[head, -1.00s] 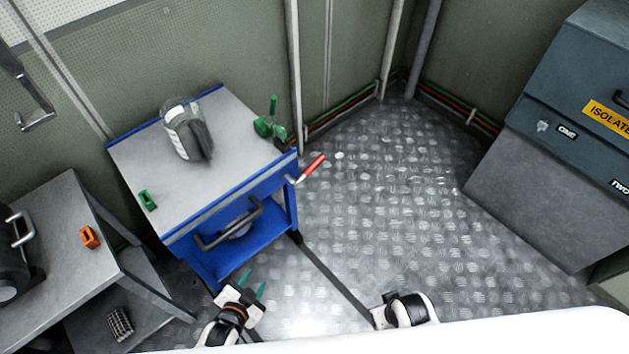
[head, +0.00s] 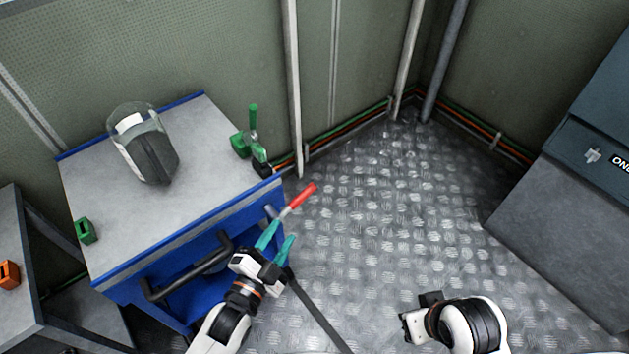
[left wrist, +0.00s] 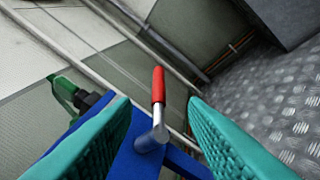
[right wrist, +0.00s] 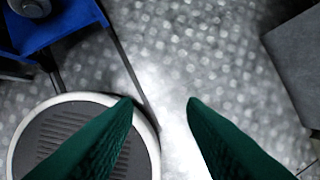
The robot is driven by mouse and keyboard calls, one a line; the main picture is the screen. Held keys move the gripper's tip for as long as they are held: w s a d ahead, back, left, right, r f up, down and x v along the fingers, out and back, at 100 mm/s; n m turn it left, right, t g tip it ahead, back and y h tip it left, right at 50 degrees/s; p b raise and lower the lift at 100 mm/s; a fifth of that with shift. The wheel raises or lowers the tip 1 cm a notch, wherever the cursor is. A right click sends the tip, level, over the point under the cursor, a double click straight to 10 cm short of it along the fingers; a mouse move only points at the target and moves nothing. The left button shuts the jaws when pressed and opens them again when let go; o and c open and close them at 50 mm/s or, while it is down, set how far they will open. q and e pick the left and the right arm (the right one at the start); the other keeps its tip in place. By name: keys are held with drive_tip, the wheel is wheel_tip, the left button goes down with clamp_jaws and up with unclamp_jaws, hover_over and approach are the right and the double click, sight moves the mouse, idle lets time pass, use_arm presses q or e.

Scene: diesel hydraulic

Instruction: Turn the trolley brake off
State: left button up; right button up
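The trolley (head: 200,225) is blue with a grey top and stands at the left in the head view. Its brake lever (head: 301,195) has a red grip on a metal shaft and sticks out from the trolley's right front corner, tilted up to the right. In the left wrist view the red grip (left wrist: 158,86) shows ahead, between the two fingers' lines. My left gripper (head: 276,241) is open, with teal fingers just below and in front of the lever, apparently not touching it. My right gripper (right wrist: 160,105) is open and empty above the floor; in the head view its fingers are hidden.
A dark handle (head: 188,270) juts from the trolley front. A grey cabinet (head: 560,230) stands right; the floor between is clear.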

sight(300, 201)
use_arm(q)
drive_tip(key=b+x, duration=0.1)
drive_tip(key=x, duration=0.5)
drive_tip(key=shift+r, duration=0.1)
drive_tip(key=b+x, duration=0.1)
drive_tip(key=x, duration=0.4)
drive_tip(key=shift+w, duration=0.1)
drive_tip(key=shift+w+d, duration=0.3)
drive_tip(key=shift+w, duration=0.1)
use_arm(e)
drive_tip(key=w+a+r+t+y, duration=0.1)
drive_tip(key=w+a+t, duration=0.1)
drive_tip(key=w+t, duration=0.2)
drive_tip(key=w, duration=0.3)
drive_tip(key=shift+r, duration=0.15)
drive_tip(key=shift+a, duration=0.1)
use_arm(q)
clamp_jaws()
